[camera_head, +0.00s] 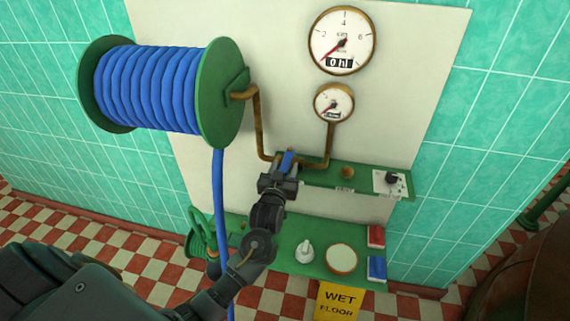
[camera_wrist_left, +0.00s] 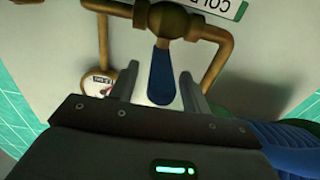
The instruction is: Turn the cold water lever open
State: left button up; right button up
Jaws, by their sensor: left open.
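The cold water lever (camera_head: 288,158) has a blue handle and sits on the copper pipe under the small gauge. In the left wrist view the blue lever (camera_wrist_left: 162,80) hangs from a brass valve body (camera_wrist_left: 168,20), pointing toward my gripper. My right gripper is not in view.
A blue hose reel (camera_head: 150,85) hangs at upper left, its hose (camera_head: 220,200) running down beside my left arm. A green shelf (camera_head: 315,177) carries a black knob (camera_head: 392,178) at right. A lower green shelf (camera_head: 290,262) holds a white bottle (camera_head: 304,252) and round tin (camera_head: 341,259).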

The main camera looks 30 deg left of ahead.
pick_arm(q)
jog(key=shift+w+a, duration=0.15)
jog(key=shift+w, duration=0.35)
grip_shut()
